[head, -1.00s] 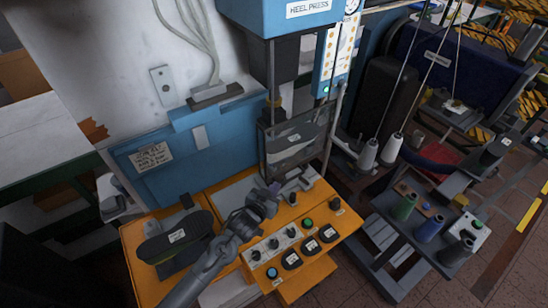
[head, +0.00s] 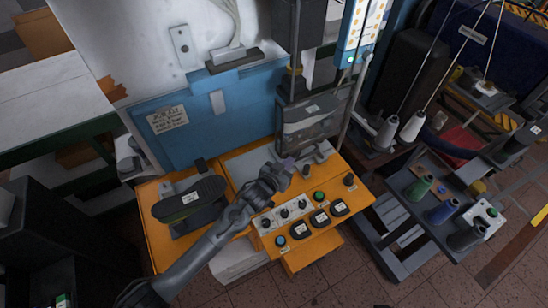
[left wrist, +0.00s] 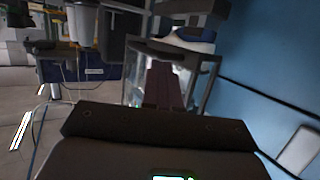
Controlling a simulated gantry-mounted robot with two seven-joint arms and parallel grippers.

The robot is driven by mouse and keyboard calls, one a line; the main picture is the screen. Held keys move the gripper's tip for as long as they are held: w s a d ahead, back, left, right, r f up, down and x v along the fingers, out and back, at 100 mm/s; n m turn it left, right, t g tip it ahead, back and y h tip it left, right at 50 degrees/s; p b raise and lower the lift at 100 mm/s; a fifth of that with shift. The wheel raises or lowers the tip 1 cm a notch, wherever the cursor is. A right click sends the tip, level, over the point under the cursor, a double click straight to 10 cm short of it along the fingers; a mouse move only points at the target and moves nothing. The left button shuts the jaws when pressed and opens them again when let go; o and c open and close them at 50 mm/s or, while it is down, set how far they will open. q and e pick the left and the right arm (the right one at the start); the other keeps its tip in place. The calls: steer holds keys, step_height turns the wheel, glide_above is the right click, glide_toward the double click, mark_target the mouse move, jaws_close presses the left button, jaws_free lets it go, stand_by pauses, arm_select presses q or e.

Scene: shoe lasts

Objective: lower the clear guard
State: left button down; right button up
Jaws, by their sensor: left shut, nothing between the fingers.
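The clear guard (head: 311,128) is a see-through panel in a dark frame, upright at the front of the blue heel press, above the back of the orange console. A grey shape shows through it. I cannot tell how far its lower edge is from the console. My left gripper (head: 287,168) is shut and empty, just in front of and below the guard in the head view. In the left wrist view my shut fingers (left wrist: 165,85) point toward the dark-framed guard (left wrist: 205,85). I cannot tell whether they touch it. My right gripper is out of view.
The orange console bears black knobs, a green button (head: 319,196) and several black-topped controls. A dark shoe-shaped piece (head: 190,198) rests at its left. A grey post (head: 357,100) stands right of the guard. A grey stand with thread spools (head: 419,189) is farther right.

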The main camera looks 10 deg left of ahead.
arm_select(q)
steer(key=s+a+r+n+g+y+p, duration=0.1)
steer(key=s+a+r+g+p, duration=0.2)
steer(key=s, duration=1)
steer(key=s+a+r+n+g+y+p, duration=0.1)
steer(key=s+a+r+p, duration=0.4)
steer(key=s, duration=0.8)
steer(key=s+a+r+g+y+p, duration=0.3)
steer(key=s+a, duration=0.5)
steer(key=s, duration=0.6)
steer(key=shift+a+r+n+g+p, duration=0.35)
steer(key=shift+r+g+p, duration=0.3)
steer(key=shift+g+p, duration=0.55)
